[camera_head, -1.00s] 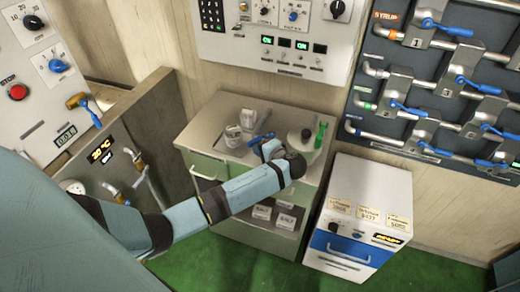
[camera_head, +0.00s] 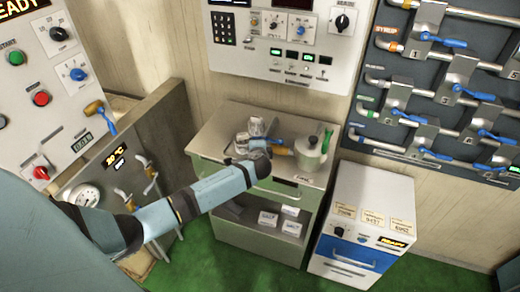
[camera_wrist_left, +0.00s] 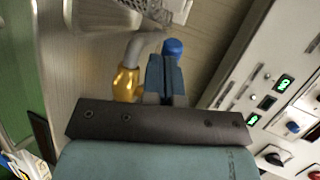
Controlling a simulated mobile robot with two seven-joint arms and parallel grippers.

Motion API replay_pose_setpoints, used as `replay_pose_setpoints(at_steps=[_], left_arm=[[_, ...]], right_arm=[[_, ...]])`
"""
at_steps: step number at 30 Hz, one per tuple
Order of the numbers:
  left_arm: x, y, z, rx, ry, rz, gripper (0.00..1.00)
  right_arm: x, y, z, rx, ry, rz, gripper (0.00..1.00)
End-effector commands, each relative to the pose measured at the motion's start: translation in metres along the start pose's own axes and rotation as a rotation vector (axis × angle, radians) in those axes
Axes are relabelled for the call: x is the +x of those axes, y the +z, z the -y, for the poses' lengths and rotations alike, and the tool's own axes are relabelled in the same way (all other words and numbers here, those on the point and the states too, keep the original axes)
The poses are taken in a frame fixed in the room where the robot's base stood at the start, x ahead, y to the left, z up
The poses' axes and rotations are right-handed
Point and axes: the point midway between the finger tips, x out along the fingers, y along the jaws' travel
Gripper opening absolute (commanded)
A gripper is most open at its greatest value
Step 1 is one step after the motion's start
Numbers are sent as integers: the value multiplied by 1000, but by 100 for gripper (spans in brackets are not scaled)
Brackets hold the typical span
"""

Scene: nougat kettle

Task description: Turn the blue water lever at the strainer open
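The blue lever (camera_wrist_left: 172,47) shows at the tips of my left gripper (camera_wrist_left: 166,75) in the left wrist view. Its brass valve body (camera_wrist_left: 125,83) and a grey pipe (camera_wrist_left: 136,45) are just left of the fingers. The metal mesh strainer (camera_wrist_left: 147,10) is above them. My left gripper (camera_head: 258,148) is at the counter's fittings in the head view, where it hides the lever. An orange-brass part (camera_head: 279,151) shows just right of it. The two fingers are close together; I cannot tell whether the lever is between them. My right gripper is not in view.
A lidded grey pot (camera_head: 310,154) with a green part stands right of the gripper on the counter (camera_head: 212,137). A control panel (camera_head: 277,72) hangs behind. A wall of pipes with blue levers (camera_head: 440,40) is at the right, above a white and blue cabinet (camera_head: 368,205).

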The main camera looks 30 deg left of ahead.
Motion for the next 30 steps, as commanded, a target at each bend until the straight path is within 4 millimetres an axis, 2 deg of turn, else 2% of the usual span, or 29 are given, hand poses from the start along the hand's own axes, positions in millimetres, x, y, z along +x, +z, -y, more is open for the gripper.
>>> replay_pose_setpoints(at_steps=[6,18,30], left_arm=[[16,8,6,68,0,-169,0],[34,8,12,62,2,-160,0],[38,8,15,61,0,-157,0]], right_arm=[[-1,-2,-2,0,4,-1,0],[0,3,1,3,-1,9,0],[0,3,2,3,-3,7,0]])
